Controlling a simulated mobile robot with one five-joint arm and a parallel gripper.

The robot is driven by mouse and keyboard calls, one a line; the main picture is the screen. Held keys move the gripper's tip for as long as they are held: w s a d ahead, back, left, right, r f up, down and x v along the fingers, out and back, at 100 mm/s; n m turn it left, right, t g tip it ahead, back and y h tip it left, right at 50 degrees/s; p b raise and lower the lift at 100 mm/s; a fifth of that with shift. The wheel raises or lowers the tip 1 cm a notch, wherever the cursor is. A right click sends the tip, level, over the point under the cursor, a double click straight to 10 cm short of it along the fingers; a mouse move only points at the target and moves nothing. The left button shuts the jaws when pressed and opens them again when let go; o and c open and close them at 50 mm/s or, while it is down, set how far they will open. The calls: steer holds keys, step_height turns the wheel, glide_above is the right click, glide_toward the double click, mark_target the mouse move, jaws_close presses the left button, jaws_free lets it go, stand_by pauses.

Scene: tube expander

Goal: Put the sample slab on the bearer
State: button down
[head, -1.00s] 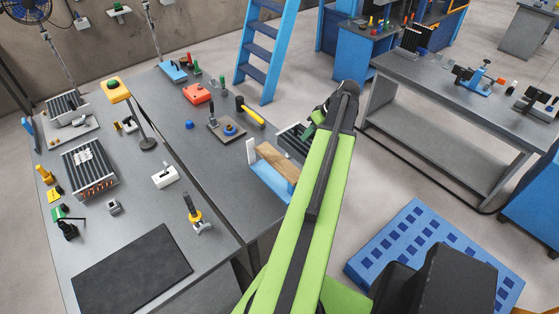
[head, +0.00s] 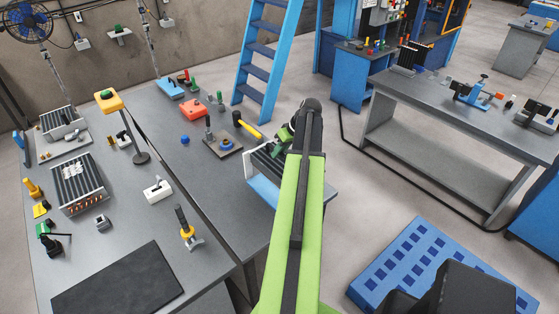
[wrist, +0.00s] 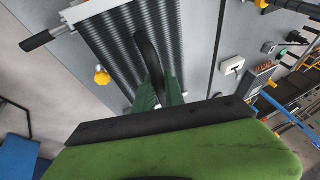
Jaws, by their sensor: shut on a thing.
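The sample slab (head: 264,158) is a dark grey, finned block at the front right of the middle table in the head view. It also fills the upper middle of the wrist view (wrist: 120,35), its fins running lengthwise. My gripper (head: 281,142), with green fingers (wrist: 160,97), is shut on the slab from above. The arm hides part of the slab's right side.
A yellow-handled hammer (head: 246,125) and a plate with a blue knob (head: 224,144) lie just behind the slab. A second finned block (head: 80,185) is on the left table. A blue slotted platform (head: 425,262) stands at right. The middle table's front is clear.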

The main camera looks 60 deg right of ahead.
mark_target(277, 161)
step_height(277, 161, down, 3)
steer(key=shift+f+b, duration=0.15)
steer(key=shift+b, duration=1)
steer(key=c, duration=1.8)
jaws_free()
steer(key=o, duration=0.4)
steer(key=shift+s+r+p, duration=0.1)
steer(key=shift+r+p, duration=0.4)
steer(key=p+v, duration=1)
steer(key=v, duration=0.1)
steer(key=shift+s, duration=0.2)
